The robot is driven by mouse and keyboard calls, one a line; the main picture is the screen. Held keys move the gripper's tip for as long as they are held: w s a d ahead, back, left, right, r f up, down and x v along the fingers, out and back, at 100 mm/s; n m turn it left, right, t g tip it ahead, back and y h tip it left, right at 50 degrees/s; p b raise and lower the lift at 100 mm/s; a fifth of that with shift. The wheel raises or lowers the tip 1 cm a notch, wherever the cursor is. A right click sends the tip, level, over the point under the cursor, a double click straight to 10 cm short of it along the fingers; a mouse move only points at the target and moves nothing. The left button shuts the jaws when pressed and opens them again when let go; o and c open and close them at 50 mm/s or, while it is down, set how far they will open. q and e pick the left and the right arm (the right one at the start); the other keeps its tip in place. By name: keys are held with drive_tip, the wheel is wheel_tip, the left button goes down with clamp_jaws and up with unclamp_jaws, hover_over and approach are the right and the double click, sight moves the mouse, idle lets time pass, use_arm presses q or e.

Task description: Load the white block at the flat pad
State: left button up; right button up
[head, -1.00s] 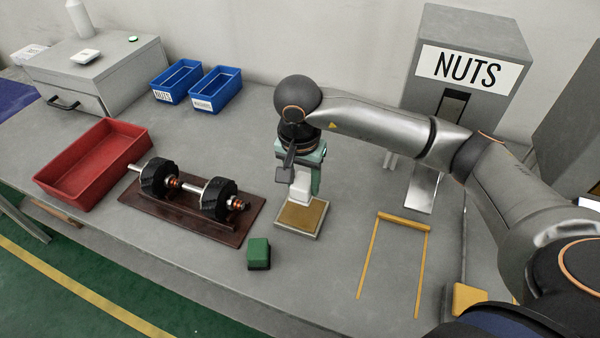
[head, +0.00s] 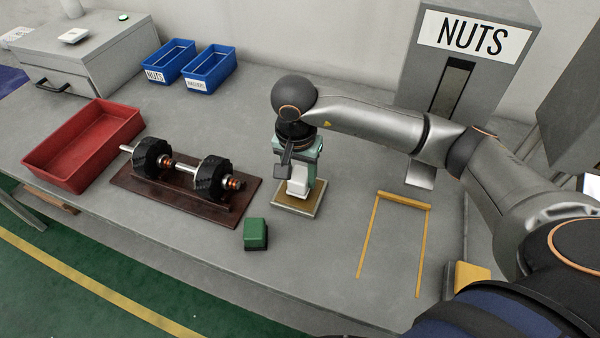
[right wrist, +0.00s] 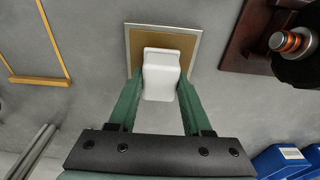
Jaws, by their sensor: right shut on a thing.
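The white block (head: 297,187) is held at the flat pad, a tan square with a pale rim (head: 299,207). My right gripper (head: 298,180) points down over the pad and is shut on the block. In the right wrist view the white block (right wrist: 161,76) sits between the green fingers of the gripper (right wrist: 160,92), with the tan pad (right wrist: 134,45) behind it. I cannot tell whether the block's underside touches the pad. My left gripper is not in view.
A green block (head: 256,234) stands just left of the pad. A brown stand (head: 150,205) with two rotors is farther left, beside a red tray (head: 50,160). Blue bins (head: 208,84) are at the back. A yellow outline (head: 403,200) lies on the right.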

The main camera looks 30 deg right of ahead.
sight(302, 173)
drive_tip(key=shift+f+b, duration=0.55)
idle(0.6)
drive_tip(key=shift+f+b, duration=0.1)
drive_tip(key=shift+b, duration=0.2)
idle(1.5)
drive_tip(key=shift+r+p, duration=1.9)
drive_tip(key=shift+r, duration=1.7)
drive_tip(key=shift+s, duration=0.1)
